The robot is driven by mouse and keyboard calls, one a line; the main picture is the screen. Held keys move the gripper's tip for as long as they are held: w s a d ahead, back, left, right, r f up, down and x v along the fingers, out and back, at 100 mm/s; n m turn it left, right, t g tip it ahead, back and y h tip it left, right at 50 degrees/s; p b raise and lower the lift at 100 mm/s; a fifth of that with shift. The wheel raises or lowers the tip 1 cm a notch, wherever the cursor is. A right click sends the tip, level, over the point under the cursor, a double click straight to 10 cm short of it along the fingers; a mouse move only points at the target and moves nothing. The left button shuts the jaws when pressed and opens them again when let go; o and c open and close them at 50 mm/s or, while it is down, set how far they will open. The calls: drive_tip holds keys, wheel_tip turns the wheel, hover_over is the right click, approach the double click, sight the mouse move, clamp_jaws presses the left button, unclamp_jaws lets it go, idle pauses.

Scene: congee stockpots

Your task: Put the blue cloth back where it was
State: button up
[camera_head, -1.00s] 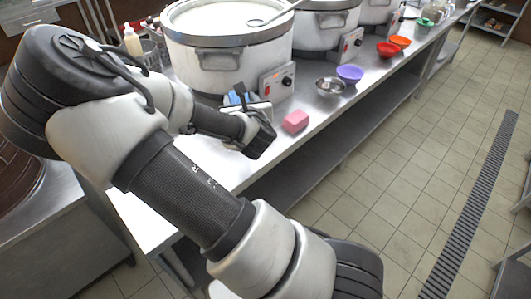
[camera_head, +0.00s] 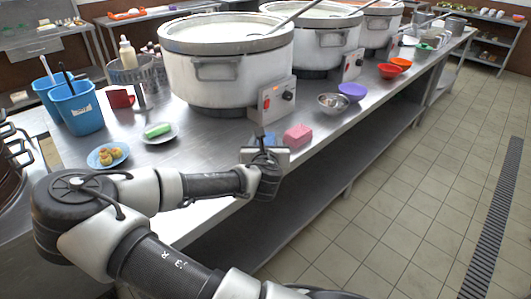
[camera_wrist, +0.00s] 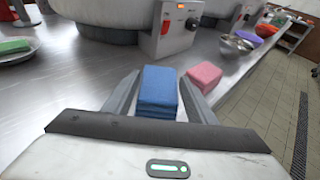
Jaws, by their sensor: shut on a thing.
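The blue cloth (camera_wrist: 158,85), a folded stack, is between the two fingers of my gripper (camera_wrist: 157,95) in the wrist view. The gripper is shut on it. In the head view a small blue part of the cloth (camera_head: 269,138) shows above my gripper (camera_head: 264,148), at the front edge of the steel counter (camera_head: 210,140). The cloth is low over the counter in front of the near stockpot's control box; I cannot tell whether it touches the surface. My gripper hides much of it in the head view.
A folded pink cloth (camera_head: 298,135) lies close to the right of the blue one. Stockpots (camera_head: 225,75) stand behind. A metal bowl (camera_head: 333,103) and purple bowl (camera_head: 352,91) are further right. A plate with a green item (camera_head: 159,132) is left, with free counter between.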

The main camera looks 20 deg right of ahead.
drive_tip(key=shift+f+b, duration=0.35)
drive_tip(key=shift+f, duration=1.1)
drive_tip(key=shift+f, duration=0.15)
drive_tip(key=o, duration=1)
drive_tip(key=shift+c, duration=0.2)
